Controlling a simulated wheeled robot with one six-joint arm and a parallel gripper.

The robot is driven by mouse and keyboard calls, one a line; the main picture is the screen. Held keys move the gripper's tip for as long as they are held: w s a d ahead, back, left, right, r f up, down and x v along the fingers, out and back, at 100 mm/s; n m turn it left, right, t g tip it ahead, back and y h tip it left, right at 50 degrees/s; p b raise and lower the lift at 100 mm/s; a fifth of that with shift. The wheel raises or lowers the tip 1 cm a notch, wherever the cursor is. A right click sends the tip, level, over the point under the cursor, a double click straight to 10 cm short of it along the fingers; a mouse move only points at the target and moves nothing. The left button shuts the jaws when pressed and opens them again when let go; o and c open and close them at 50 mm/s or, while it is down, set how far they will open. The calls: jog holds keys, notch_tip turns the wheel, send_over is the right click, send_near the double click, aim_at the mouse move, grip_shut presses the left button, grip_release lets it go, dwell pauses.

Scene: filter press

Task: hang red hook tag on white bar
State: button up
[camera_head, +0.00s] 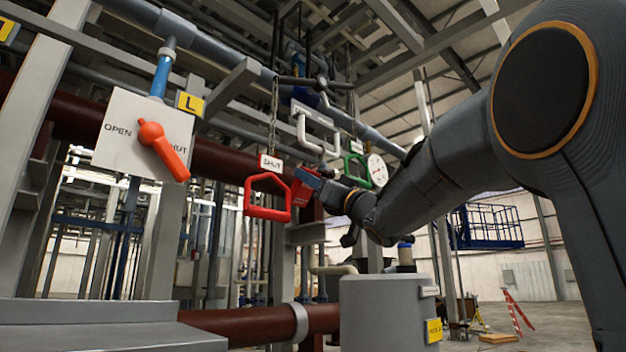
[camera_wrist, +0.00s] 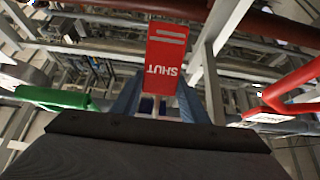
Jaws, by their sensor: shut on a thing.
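My gripper (camera_head: 312,182) is shut on the red hook tag, its blue fingers on both sides of the tag in the wrist view (camera_wrist: 158,98). The red tag (camera_wrist: 165,58) stands out past the fingertips, with its white SHUT lettering upside down. In the head view a small part of the red tag (camera_head: 301,192) shows beside the fingers; its hook cannot be made out. The white bar (camera_head: 301,130) is a bent tube on the pipework, above my gripper and apart from it.
A red handle (camera_head: 267,214) with a SHUT label hangs on a chain left of my gripper. A green handle (camera_head: 350,170) hangs to the right, by a round white dial (camera_head: 378,170). An OPEN/SHUT plate (camera_head: 115,150) with a red-orange lever (camera_head: 165,150) is at left. A grey drum (camera_head: 380,312) stands below.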

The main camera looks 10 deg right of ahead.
jog(key=o, duration=1.5)
jog(key=b+v, duration=0.3)
jog(key=v, duration=0.4)
jog(key=shift+s+d+f+b, duration=0.15)
jog(key=shift+s+f+b, duration=0.1)
jog(key=shift+s+b, duration=0.05)
